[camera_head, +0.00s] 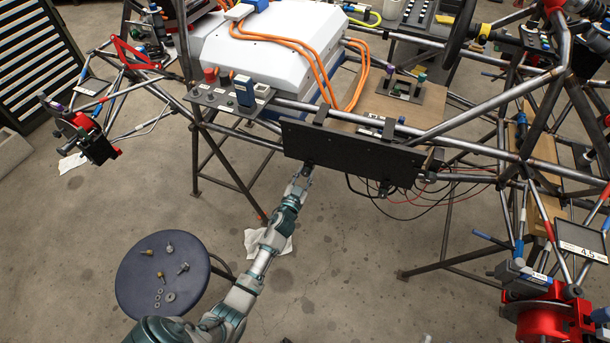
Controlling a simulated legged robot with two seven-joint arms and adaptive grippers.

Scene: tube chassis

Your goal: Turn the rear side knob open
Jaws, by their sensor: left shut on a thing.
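A black side panel (352,150) hangs from the chassis tube at the centre of the view. My left arm reaches up from the bottom, and its gripper (305,172) is at the panel's lower left edge. The gripper is shut on a small dark knob there, which its fingers mostly hide. Another small dark fitting (387,189) shows at the panel's lower right edge. The knob's turn angle is too small to tell. My right gripper is not in view.
A round dark blue stool (140,283) with several bolts and washers stands left of my arm. Loose red and black wires (425,200) hang right of the panel. Stand legs (200,165) flank the open floor (345,250) below the panel. A white box (270,45) sits behind.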

